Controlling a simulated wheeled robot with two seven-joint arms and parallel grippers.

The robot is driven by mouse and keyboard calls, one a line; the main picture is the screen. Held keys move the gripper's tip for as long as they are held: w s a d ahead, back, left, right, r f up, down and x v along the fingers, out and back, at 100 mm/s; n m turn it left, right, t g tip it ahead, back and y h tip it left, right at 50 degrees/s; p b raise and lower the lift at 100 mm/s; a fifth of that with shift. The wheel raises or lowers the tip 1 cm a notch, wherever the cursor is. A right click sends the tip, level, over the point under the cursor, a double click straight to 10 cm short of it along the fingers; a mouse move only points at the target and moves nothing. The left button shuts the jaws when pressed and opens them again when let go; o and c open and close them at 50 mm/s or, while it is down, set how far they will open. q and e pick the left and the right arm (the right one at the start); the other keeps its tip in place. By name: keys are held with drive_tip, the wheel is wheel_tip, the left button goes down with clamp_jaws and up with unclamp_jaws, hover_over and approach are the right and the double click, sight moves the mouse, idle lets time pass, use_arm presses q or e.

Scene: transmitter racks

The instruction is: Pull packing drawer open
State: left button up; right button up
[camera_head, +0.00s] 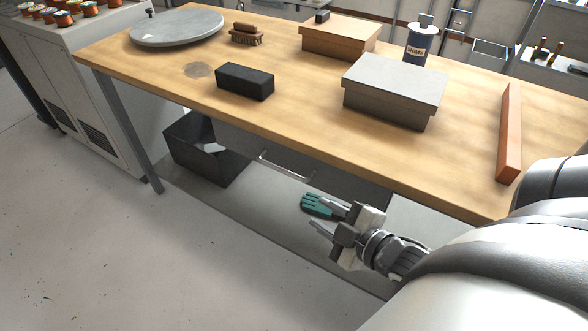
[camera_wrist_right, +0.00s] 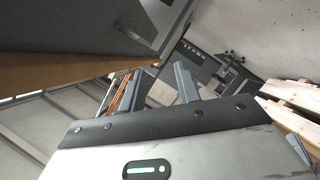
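The packing drawer (camera_head: 240,139) is a grey drawer under the front edge of the wooden table. Its pale bar handle (camera_head: 286,166) runs along its front. The drawer looks shut, though part of its front is in shadow. My right gripper (camera_head: 321,215) is below and to the right of the handle, apart from it. Its two fingers are spread with nothing between them; they also show spread in the right wrist view (camera_wrist_right: 157,85). A dark grey panel (camera_wrist_right: 60,25) fills the upper left there; I cannot tell which part it is. My left gripper is not in view.
A black bin (camera_head: 207,157) stands below. Floor in front is clear.

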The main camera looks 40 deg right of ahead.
sight(286, 172)
drive_tip(key=w, duration=0.5)
drive_tip(key=w+d+f+n+b, duration=0.1)
drive_tip(key=w, duration=0.4)
drive_tip(key=w+f+n+t+b, duration=0.1)
drive_tip(key=w, duration=0.4)
drive_tip(key=shift+w+d+f, duration=0.1)
drive_tip(key=shift+w+d, duration=0.1)
drive_tip(key=shift+d, duration=0.05)
clamp_jaws()
